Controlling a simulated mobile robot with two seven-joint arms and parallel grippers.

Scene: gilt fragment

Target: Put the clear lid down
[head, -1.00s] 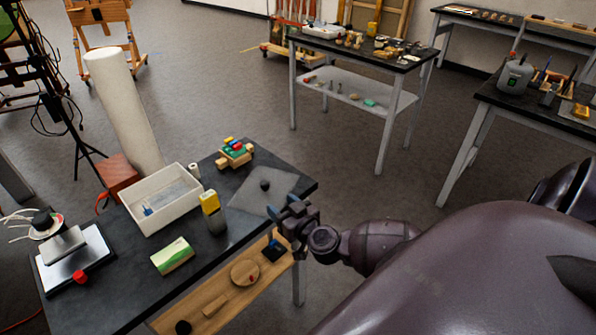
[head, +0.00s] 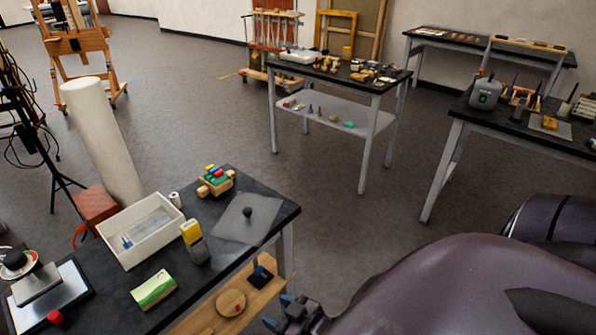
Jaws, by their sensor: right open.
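The clear lid (head: 236,227), a see-through flat sheet with a dark round knob (head: 247,212), lies flat on the right end of the near black table (head: 215,258). It is apart from the open white box (head: 140,252) to its left. My right gripper (head: 275,311) is at the bottom of the head view, open and empty. It is away from the lid, beyond the table's front right side. My left gripper is out of view.
A yellow-topped bottle (head: 193,241), a green and white packet (head: 154,289) and a wooden holder with coloured pieces (head: 216,180) stand near the lid. A wooden lower shelf (head: 207,321) holds small items. Open floor lies right of the table.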

